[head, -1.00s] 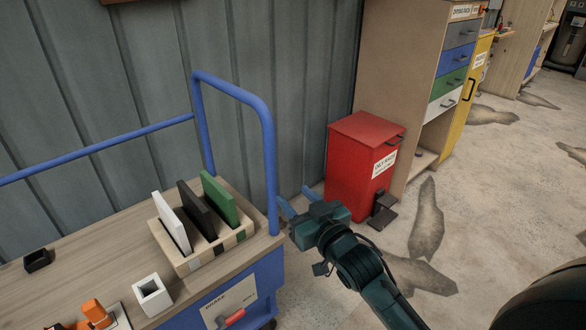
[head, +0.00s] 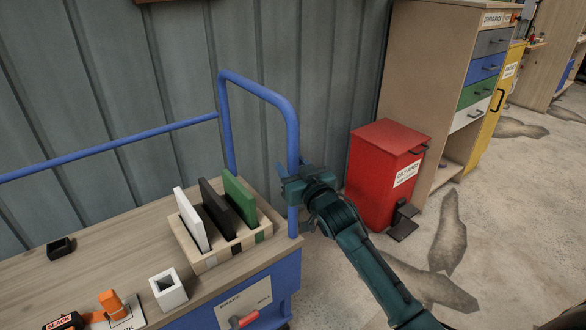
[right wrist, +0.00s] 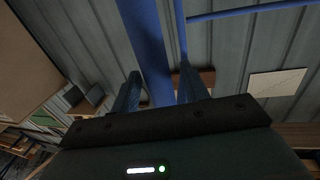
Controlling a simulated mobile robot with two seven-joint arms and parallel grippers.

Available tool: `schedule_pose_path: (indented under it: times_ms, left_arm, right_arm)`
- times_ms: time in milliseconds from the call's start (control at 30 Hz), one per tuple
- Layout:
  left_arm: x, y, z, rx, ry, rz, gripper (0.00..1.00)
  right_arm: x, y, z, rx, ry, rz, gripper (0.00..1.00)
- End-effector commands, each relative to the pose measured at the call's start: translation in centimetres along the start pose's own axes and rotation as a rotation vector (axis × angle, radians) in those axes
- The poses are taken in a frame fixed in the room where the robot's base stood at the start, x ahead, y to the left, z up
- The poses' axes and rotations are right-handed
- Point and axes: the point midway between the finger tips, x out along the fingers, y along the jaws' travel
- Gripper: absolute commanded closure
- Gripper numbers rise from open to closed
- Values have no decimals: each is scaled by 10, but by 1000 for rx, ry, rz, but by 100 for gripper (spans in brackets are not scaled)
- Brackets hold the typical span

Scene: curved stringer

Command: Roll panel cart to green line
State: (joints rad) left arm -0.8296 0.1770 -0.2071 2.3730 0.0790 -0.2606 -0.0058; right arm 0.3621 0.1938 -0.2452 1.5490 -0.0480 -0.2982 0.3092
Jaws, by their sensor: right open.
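The panel cart (head: 115,240) has a wooden top and a blue tube handle frame (head: 262,92). White, black and green panels (head: 216,212) stand in a slotted wooden block on its right end. My right gripper (head: 289,188) is at the upright post of the handle on the cart's right end. In the right wrist view the open fingers (right wrist: 158,92) stand on either side of the blue post (right wrist: 146,45); I cannot tell whether they touch it. A red brake lever (head: 244,320) shows on the cart's end panel. My left gripper and the green line are not in view.
A red bin (head: 383,172) with a pedal stands right of the cart. Behind it is a wooden cabinet (head: 424,85) with coloured drawers. A grey corrugated wall (head: 140,100) runs behind the cart. The patched concrete floor (head: 515,215) at the right is open.

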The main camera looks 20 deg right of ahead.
Motion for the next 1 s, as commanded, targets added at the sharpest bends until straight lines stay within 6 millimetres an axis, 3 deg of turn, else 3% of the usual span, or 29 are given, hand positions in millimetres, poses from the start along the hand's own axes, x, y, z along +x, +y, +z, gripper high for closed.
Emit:
schedule_pose_path:
  times_ms: [233,800,1000]
  left_arm:
    - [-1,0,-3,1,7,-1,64]
    - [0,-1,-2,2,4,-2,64]
    - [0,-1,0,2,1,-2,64]
  right_arm:
    - [1,0,0,0,0,0,55]
    - [0,0,0,0,0,0,100]
    - [0,0,0,0,0,-1,100]
